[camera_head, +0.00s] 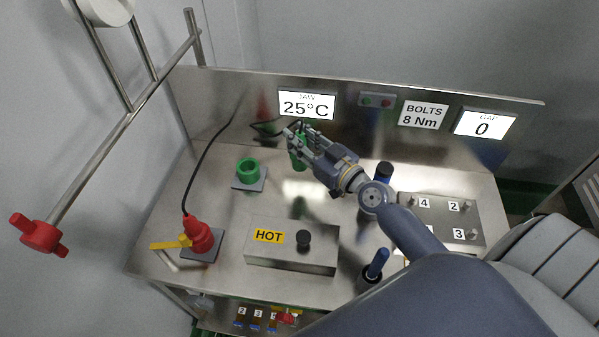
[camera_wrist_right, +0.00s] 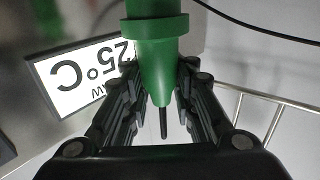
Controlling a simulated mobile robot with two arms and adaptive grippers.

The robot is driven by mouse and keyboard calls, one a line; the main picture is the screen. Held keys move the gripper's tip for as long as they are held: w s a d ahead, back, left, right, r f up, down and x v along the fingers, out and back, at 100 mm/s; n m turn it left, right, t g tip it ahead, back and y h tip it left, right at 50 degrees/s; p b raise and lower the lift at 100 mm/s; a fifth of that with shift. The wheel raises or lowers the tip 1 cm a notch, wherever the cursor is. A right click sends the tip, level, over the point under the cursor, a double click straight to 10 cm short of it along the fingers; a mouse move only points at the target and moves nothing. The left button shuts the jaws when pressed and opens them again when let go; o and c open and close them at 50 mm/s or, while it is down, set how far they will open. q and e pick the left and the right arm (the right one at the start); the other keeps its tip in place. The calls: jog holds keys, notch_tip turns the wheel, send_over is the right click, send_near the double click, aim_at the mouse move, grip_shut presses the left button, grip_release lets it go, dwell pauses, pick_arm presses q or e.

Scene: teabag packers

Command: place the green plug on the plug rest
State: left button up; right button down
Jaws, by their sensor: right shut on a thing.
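The green plug (camera_wrist_right: 160,62) is between the fingers of my right gripper (camera_head: 299,139). In the head view the plug (camera_head: 299,158) shows just below the fingertips, above the steel table. My right gripper is shut on it; it also shows in the wrist view (camera_wrist_right: 162,95). A green ring-shaped holder (camera_head: 248,170) on a grey square base stands to the left of the gripper; it looks like the plug rest, and the plug is apart from it. My left gripper is not in view.
A red plug (camera_head: 200,236) with a black cable stands on a grey base at the front left, beside a yellow handle (camera_head: 170,244). A steel box marked HOT (camera_head: 290,258) stands at the front middle. A numbered bolt plate (camera_head: 440,222) lies at the right. A back panel (camera_head: 225,97) carries displays.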

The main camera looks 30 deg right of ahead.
notch_tip(320, 180, down, 4)
jog(key=shift+w+f+b, duration=0.1)
jog(key=shift+b, duration=0.9)
notch_tip(320, 180, down, 3)
jog(key=b, duration=0.2)
jog(key=shift+b, duration=0.3)
jog(key=shift+f, duration=0.15)
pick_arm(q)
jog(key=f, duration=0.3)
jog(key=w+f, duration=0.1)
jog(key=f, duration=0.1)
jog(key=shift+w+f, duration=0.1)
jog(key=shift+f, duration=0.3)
pick_arm(e)
jog(key=shift+f+b, duration=0.1)
jog(key=shift+b, duration=0.2)
jog(key=c, duration=1.3)
grip_release()
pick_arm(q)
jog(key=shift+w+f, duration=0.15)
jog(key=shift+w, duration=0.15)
